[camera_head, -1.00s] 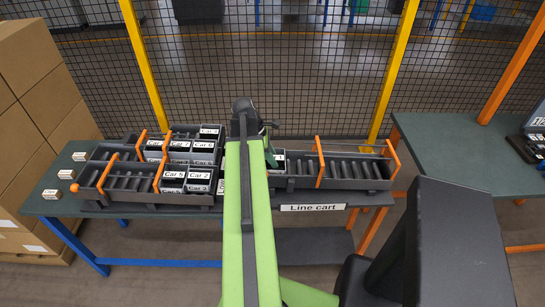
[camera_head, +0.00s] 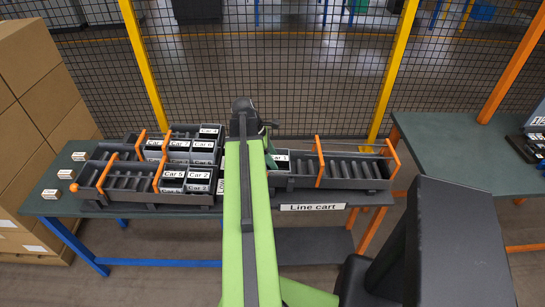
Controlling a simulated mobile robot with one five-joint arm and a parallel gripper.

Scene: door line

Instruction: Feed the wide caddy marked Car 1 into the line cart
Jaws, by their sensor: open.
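The line cart (camera_head: 376,183) is a dark roller tray with orange guard hoops and a "Line cart" sign (camera_head: 311,207) on its front. My gripper (camera_head: 270,157) is at the left end of the cart, open, mostly hidden behind my green arm. Just right of the arm, a dark caddy (camera_head: 282,166) with a partly covered white label sits at the cart's left end. I cannot read its label, so I cannot tell if it is Car 1. Whether the jaws touch it is hidden.
Left of my arm, a roller rack (camera_head: 88,194) on the green table (camera_head: 50,206) holds several labelled caddies, including Car 5 (camera_head: 172,187) and Car 2 (camera_head: 199,187). Cardboard boxes (camera_head: 35,100) stand at left, a mesh fence behind. The cart's right rollers are empty.

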